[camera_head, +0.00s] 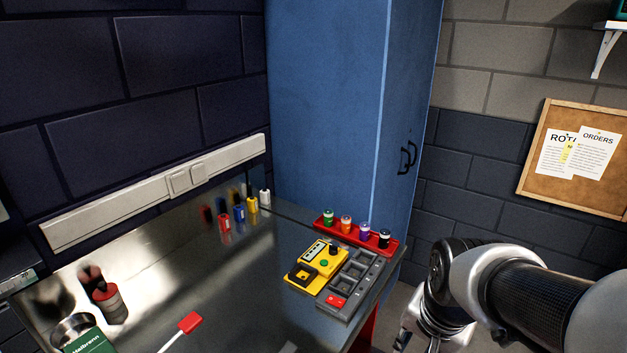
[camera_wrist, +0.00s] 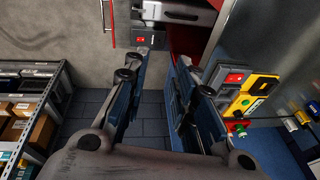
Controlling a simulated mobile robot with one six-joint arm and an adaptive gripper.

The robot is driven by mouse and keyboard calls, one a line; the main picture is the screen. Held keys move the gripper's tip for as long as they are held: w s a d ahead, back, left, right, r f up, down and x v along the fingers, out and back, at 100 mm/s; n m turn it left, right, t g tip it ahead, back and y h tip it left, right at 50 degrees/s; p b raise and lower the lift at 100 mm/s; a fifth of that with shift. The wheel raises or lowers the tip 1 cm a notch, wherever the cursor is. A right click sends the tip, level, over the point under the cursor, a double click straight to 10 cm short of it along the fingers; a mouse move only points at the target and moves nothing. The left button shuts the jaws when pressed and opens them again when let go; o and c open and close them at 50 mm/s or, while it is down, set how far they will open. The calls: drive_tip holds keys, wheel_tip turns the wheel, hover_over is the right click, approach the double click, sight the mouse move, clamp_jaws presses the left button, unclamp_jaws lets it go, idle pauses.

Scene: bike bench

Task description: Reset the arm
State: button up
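My arm (camera_head: 530,295) reaches in from the right of the head view, beyond the right edge of the bench. My gripper (camera_head: 420,330) hangs at its end, low in that view and partly cut off by the bottom edge. In the wrist view my gripper (camera_wrist: 158,75) has its two fingers spread apart, with nothing between them but wall and dark floor tiles. It is apart from the bench things, which lie to the right in the wrist view.
The metal bench (camera_head: 235,290) holds a yellow tester (camera_head: 315,265), a grey slotted tray (camera_head: 352,283), a red rack (camera_head: 328,222) with several small bottles, and a red-handled tool (camera_head: 190,323). A blue cabinet (camera_head: 325,100) stands behind. Shelves with boxes (camera_wrist: 25,110) stand left in the wrist view.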

drive_tip(key=s+a+r+n, duration=0.1)
drive_tip(key=s+r+n, duration=0.1)
drive_tip(key=s+n, duration=0.2)
drive_tip(key=s+a+r+n+t, duration=0.1)
drive_tip(key=s+a+r+n, duration=0.1)
drive_tip(key=s, duration=0.6)
drive_tip(key=shift+r+n, duration=0.7)
drive_tip(key=shift+n, duration=0.3)
drive_tip(key=shift+a, duration=0.1)
